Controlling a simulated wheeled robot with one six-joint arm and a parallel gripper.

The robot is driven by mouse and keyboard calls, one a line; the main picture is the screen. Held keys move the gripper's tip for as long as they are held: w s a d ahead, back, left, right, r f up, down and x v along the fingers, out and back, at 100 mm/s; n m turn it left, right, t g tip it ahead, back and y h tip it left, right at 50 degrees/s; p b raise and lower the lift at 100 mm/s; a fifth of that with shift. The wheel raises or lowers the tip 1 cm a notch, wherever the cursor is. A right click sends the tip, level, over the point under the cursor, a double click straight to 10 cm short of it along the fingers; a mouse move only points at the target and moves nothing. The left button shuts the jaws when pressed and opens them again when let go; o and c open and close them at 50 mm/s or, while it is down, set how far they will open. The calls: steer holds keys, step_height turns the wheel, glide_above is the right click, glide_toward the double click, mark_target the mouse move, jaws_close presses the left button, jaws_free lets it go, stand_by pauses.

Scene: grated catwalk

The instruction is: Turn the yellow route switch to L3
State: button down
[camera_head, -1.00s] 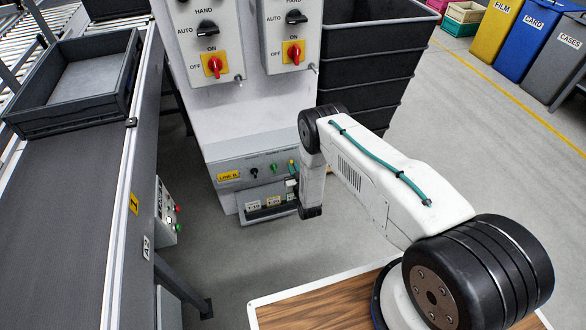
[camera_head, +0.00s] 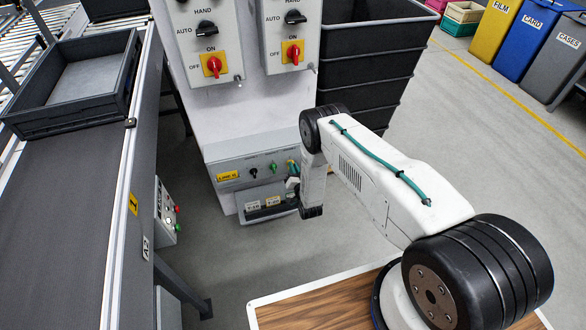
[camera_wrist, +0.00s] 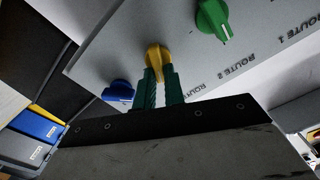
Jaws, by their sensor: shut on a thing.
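The yellow route switch (camera_wrist: 155,59) is a knob on a grey panel in the wrist view. My gripper (camera_wrist: 162,80) has its green fingers shut on the knob, one on each side. The fingers hide part of it, and I cannot read its position. A green knob (camera_wrist: 212,18) is at upper right and a blue knob (camera_wrist: 118,92) at lower left. "ROUTE 1" and "ROUTE 2" are printed on the panel; a further label is cut off by my gripper. In the head view the panel (camera_head: 240,174) is low on the white cabinet, and my arm covers its right end.
Above the panel are two boxes with red rotary switches (camera_head: 214,65) on yellow plates. A conveyor (camera_head: 70,220) with a dark tray (camera_head: 30,120) runs along the left. Stacked dark bins (camera_head: 370,75) stand behind my arm. The floor at right is open.

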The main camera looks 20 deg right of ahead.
steer(key=m, duration=0.8)
steer(key=f+m, duration=0.1)
steer(key=m, duration=0.3)
steer(key=shift+d+m, duration=0.3)
stand_by(0.4)
steer(key=c, duration=1.5)
jaws_free()
steer(key=s, duration=0.7)
steer(key=shift+s, duration=0.4)
